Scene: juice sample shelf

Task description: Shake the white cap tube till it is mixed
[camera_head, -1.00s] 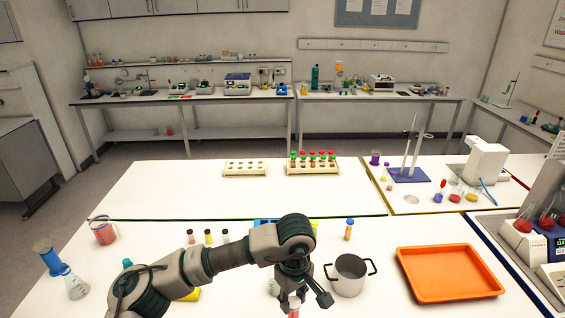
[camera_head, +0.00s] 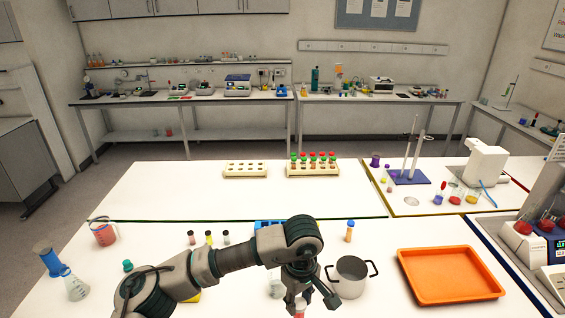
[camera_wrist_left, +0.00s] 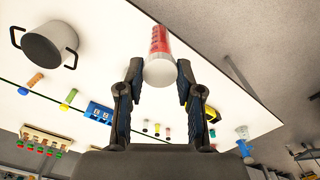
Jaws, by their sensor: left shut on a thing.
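My left gripper (camera_head: 309,302) is at the bottom middle of the head view, just left of and in front of the metal pot. It is shut on the white cap tube (camera_wrist_left: 160,42), which shows clearly in the wrist view between the two fingers. The tube is clear with red contents and marks, and its white cap (camera_wrist_left: 159,73) faces the wrist camera. In the head view most of the tube is hidden by the gripper and the picture's bottom edge. I cannot tell whether the contents are mixed. My right gripper is not in view.
The two-handled metal pot (camera_head: 348,276) stands close right of the gripper, with an orange tray (camera_head: 449,275) beyond it. Small vials (camera_head: 209,238), a blue rack (camera_head: 268,225) and an orange vial (camera_head: 350,231) stand behind. A beaker (camera_head: 104,232) and flask (camera_head: 75,287) stand left.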

